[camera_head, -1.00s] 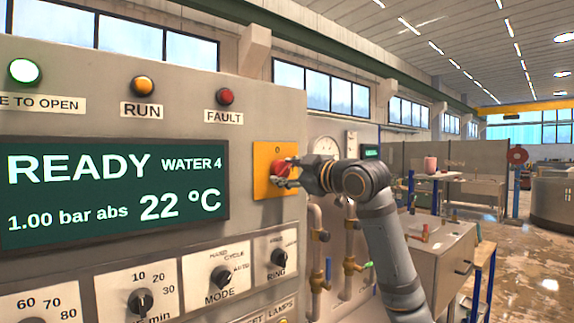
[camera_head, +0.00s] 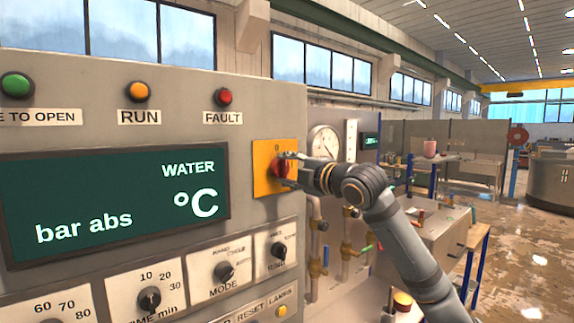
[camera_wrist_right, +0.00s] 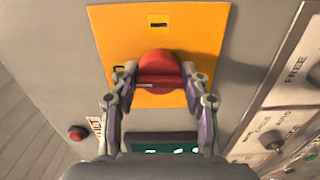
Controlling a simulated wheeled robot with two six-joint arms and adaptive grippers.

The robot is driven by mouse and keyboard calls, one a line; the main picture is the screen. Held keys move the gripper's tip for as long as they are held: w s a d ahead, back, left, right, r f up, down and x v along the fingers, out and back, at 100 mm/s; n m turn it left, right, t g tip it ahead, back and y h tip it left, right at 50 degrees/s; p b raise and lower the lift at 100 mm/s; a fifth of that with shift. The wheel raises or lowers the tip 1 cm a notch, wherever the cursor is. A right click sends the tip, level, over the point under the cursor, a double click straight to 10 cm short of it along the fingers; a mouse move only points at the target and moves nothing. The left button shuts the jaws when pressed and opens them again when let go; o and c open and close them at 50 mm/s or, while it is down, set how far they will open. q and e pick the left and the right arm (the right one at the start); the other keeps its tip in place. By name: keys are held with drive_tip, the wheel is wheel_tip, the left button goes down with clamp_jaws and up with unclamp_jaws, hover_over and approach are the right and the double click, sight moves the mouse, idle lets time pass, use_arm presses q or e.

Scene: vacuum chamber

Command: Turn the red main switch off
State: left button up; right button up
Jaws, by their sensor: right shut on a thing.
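The red main switch (camera_head: 281,168) sits on a yellow plate (camera_head: 262,184) at the right edge of the grey control panel. In the right wrist view the red knob (camera_wrist_right: 158,68) stands in the middle of the yellow plate (camera_wrist_right: 110,48), with its grip bar lying across the picture. My right gripper (camera_head: 290,170) is at the switch, its two fingers (camera_wrist_right: 160,84) shut on either side of the red knob. The display (camera_head: 120,200) shows only "WATER", "bar abs" and "°C", without numbers. My left gripper is not in view.
Lamps for RUN (camera_head: 138,92) and FAULT (camera_head: 224,97) and a green lamp (camera_head: 15,85) are above the display. MODE (camera_head: 224,271) and RING (camera_head: 279,251) knobs are below. Pipes and a gauge (camera_head: 324,142) stand behind my right arm.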

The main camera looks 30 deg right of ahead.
drive_tip(key=shift+n, duration=0.4)
drive_tip(key=o, duration=1.1)
drive_tip(key=shift+o, duration=0.2)
